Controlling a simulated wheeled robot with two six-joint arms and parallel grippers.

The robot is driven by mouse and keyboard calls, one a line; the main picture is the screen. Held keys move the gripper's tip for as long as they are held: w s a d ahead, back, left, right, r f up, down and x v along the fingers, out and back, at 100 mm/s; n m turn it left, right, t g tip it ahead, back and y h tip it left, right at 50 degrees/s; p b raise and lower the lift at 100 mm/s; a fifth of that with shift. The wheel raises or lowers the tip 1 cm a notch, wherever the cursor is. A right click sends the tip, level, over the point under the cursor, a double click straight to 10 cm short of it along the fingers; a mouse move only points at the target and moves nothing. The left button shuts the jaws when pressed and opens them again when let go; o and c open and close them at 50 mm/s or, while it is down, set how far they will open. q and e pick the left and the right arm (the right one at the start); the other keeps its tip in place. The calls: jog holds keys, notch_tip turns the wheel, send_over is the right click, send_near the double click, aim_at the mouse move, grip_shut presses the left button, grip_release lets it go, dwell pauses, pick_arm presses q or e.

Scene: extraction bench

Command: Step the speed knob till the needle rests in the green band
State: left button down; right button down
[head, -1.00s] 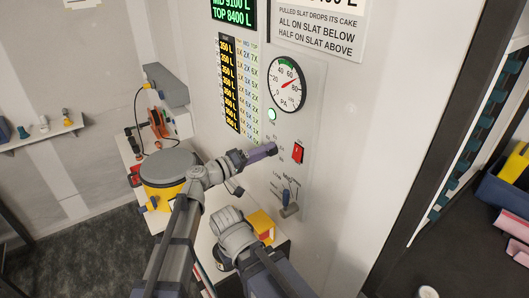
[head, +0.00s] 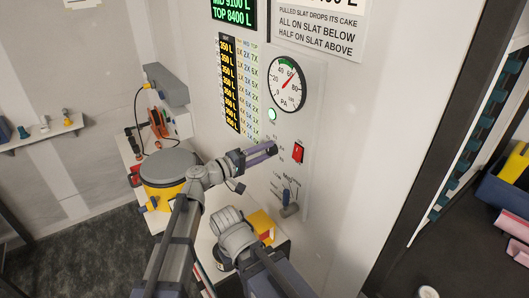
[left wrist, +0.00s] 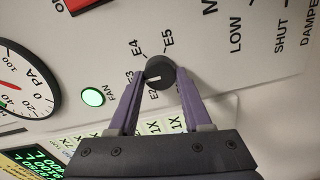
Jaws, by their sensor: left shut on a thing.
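The round pressure gauge (head: 287,84) is on the wall panel, with a green band at the top of its scale. Its red needle points up and right, near the 60 mark by the band's right end; I cannot tell if it is inside. My left gripper (head: 272,149) is shut on the dark speed knob (left wrist: 160,73), one finger on each side. In the left wrist view, the knob's pale mark points left, toward about E3. My right gripper is not in view.
A lit green fan lamp (head: 271,114) and a red rocker switch (head: 298,152) sit close to the knob. A blue-handled damper lever (head: 287,198) is below. A yellow box (head: 262,226) and a yellow drum with a grey lid (head: 168,167) stand nearby.

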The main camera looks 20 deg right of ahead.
pick_arm(q)
jog(key=shift+c, duration=1.7)
grip_release()
jog(key=v, duration=0.7)
jog(key=shift+a, duration=0.4)
jog(key=shift+s, duration=0.1)
